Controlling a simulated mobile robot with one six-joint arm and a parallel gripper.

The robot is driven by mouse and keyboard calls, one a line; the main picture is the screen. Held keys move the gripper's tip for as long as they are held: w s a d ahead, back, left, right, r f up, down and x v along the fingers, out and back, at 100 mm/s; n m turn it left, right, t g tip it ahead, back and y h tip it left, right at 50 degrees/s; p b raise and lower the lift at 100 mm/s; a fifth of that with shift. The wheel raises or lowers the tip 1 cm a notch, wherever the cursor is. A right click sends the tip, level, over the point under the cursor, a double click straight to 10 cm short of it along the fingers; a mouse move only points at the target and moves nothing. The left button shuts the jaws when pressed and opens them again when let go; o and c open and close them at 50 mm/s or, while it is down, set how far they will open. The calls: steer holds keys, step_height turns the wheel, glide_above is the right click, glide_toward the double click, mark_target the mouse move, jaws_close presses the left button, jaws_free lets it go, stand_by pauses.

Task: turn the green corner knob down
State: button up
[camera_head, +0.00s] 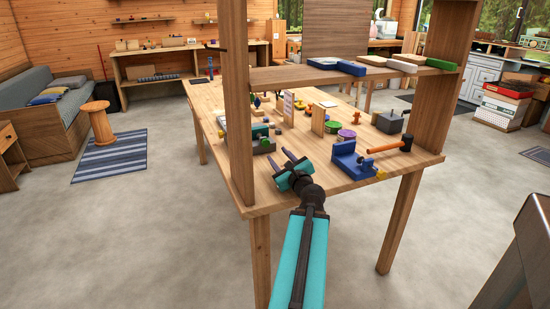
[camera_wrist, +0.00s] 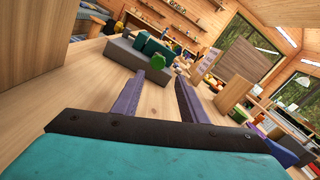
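The green knob (camera_wrist: 153,61) shows in the wrist view at the near corner of a grey block (camera_wrist: 122,54) topped with teal parts (camera_wrist: 155,47). The block also shows in the head view (camera_head: 262,149) at the table's left side, where the knob is too small to read clearly. My gripper (camera_wrist: 160,76) has two purple fingers, apart and empty, with bare tabletop between them. The knob appears just beyond the left fingertip, apparently not between the fingers; I cannot tell whether they touch. In the head view my gripper (camera_head: 281,158) is over the table's near edge.
A wooden post (camera_head: 238,100) stands left of my gripper and carries a shelf (camera_head: 300,76) above the table. To the right lie a blue vise-like block (camera_head: 350,163) and a hammer (camera_head: 390,146). Several small toys stand behind. Some front tabletop is bare.

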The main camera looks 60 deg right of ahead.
mark_target(267, 144)
steer(key=shift+w, duration=0.25)
steer(key=shift+x, duration=0.8)
steer(key=x, duration=0.7)
steer(key=shift+w, duration=0.1)
steer(key=c, duration=0.9)
steer(key=o, duration=0.9)
steer(key=c, duration=0.9)
steer(key=shift+m, duration=1.1)
steer(key=o, duration=1.1)
